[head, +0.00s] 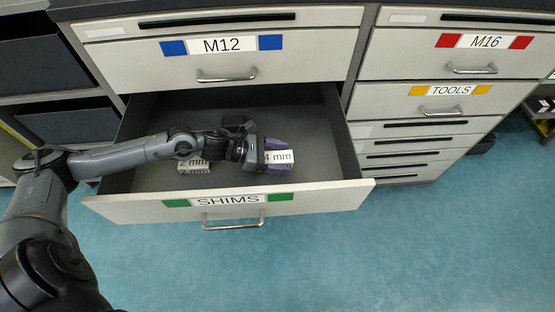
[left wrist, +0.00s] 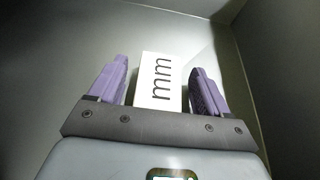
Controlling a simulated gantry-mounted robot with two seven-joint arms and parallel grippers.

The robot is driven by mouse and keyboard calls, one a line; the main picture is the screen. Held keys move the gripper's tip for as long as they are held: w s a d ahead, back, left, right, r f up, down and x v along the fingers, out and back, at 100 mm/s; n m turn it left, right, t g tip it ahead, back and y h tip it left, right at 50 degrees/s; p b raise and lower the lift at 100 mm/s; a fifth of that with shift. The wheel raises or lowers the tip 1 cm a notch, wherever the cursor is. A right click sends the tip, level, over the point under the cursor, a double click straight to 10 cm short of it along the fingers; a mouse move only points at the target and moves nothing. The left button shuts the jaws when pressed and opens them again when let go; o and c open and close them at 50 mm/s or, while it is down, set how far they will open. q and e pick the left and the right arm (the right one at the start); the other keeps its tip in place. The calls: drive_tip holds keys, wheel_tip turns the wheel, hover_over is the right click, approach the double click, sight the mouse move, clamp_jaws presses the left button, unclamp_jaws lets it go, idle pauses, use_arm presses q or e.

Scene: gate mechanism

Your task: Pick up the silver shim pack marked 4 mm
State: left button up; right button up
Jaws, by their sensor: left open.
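The silver shim pack marked 4 mm (head: 279,157) lies in the open drawer labelled SHIMS (head: 325,197), toward its right side. My left gripper (head: 279,158) is down in the drawer with its purple fingers on either side of this pack. In the left wrist view the pack's white label (left wrist: 158,82) shows "mm" between the two fingers (left wrist: 158,90). The fingers are open, with a visible gap to the pack on the right; the left gap is narrow. The gripper body hides part of the pack. My right gripper is not in view.
A shim pack marked 2 mm (head: 193,165) lies to the left in the same drawer, partly under my left arm. The drawer walls surround the gripper. Closed drawers labelled M12 (head: 290,52), M16 (head: 400,55) and TOOLS (head: 385,101) are above and to the right. The floor in front is clear.

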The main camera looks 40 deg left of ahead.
use_arm(q)
drive_tip(key=shift+r, duration=0.1)
drive_tip(key=c, duration=1.3)
